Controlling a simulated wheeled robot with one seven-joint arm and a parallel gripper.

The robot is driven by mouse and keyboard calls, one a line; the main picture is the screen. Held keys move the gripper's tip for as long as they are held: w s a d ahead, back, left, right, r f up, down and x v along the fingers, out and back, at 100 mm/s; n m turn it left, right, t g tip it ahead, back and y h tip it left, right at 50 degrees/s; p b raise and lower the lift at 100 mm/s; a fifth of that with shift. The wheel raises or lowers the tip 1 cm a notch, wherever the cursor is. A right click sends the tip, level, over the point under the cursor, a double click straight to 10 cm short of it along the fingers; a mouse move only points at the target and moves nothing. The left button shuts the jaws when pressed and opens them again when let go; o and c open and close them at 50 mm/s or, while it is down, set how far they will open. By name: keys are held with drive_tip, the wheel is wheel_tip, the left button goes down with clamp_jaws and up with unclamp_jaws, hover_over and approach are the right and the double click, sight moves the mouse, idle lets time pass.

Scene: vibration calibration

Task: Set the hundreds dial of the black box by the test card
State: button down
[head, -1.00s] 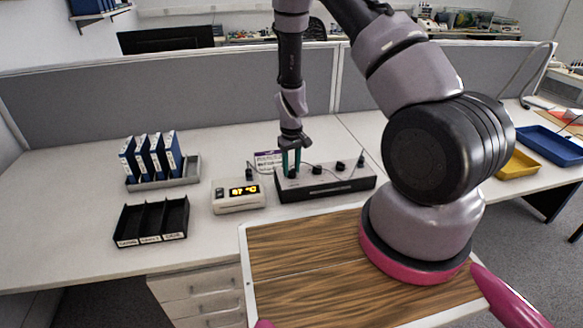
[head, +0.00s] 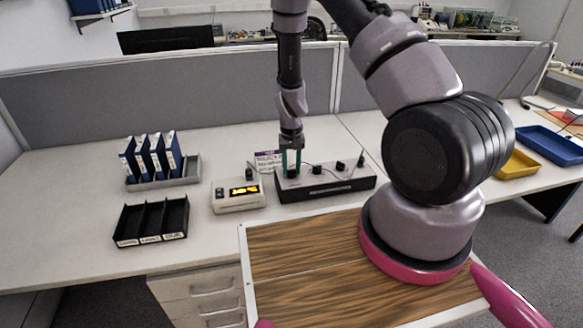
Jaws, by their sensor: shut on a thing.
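The black box (head: 328,191) with a grey top stands at the middle of the desk and has a row of dark dials along its top. My gripper (head: 291,168) points down over the leftmost dial, its greenish fingers shut on that dial. The fingers hide most of it. Other dials (head: 340,166) to the right are free. The test card (head: 267,161), white with a purple band, stands behind the box's left end, partly behind my gripper. Its writing is too small to read. The white meter (head: 238,200) left of the box has a lit orange display that I cannot read surely.
A grey rack (head: 187,172) with blue binders stands at the back left, and a black divided tray (head: 152,238) in front of it. A yellow tray (head: 517,165) and a blue tray (head: 549,146) lie at right. A grey partition (head: 200,95) runs behind the desk.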

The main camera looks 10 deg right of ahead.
drive_tip(key=shift+m, duration=0.6)
drive_tip(key=shift+c, duration=2.4)
unclamp_jaws()
drive_tip(key=shift+r, duration=0.1)
wheel_tip(320, 180, up, 11)
